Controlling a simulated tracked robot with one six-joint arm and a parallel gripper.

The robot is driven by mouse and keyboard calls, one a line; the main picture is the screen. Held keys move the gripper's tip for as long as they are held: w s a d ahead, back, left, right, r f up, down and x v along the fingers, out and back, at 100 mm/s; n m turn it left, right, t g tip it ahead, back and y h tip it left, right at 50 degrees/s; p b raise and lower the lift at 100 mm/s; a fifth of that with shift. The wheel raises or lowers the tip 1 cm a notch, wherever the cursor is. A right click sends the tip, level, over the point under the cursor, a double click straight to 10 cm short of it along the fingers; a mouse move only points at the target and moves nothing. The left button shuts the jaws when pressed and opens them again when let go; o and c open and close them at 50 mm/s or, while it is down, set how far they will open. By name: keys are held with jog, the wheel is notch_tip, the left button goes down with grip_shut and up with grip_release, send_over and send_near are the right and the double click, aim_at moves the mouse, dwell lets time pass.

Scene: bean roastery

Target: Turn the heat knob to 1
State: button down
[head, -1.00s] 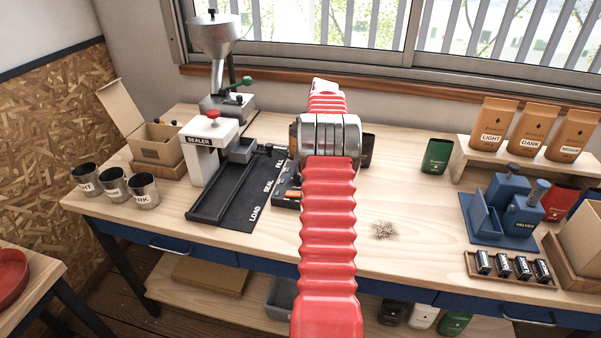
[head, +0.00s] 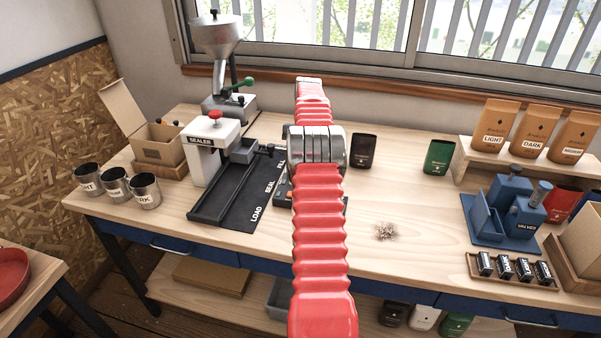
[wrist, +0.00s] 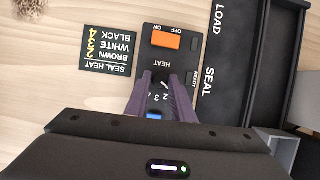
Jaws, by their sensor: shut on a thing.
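The heat knob (wrist: 162,86) is a small dark knob with a white mark on the sealer's control box (wrist: 173,62), seen upside down in the wrist view. My gripper (wrist: 163,79) is shut on the knob, one purple finger on each side. The fingers hide much of the knob and part of its dial, so I cannot tell its setting; a few digits show near the fingers. An orange ON/OFF switch (wrist: 165,40) sits on the same box. In the head view my arm hides most of the box, and the gripper is out of sight behind the arm.
A seal heat card (wrist: 108,52) lies beside the box. The sealer (head: 203,155) and its black LOAD/SEAL track (head: 235,205) stand to the left. A black bag (head: 363,151) and a green bag (head: 438,157) stand to the right. A small bean pile (head: 386,232) lies on the bench.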

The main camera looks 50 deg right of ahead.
jog(key=shift+s+a+f, duration=0.1)
jog(key=shift+s+f, duration=0.1)
jog(key=shift+f, duration=0.05)
jog(key=c, duration=1.5)
grip_release()
jog(key=shift+r, duration=0.1)
jog(key=shift+c, duration=0.2)
jog(key=shift+w, duration=0.1)
jog(key=shift+r, duration=0.1)
jog(key=shift+r, duration=0.45)
notch_tip(320, 180, up, 9)
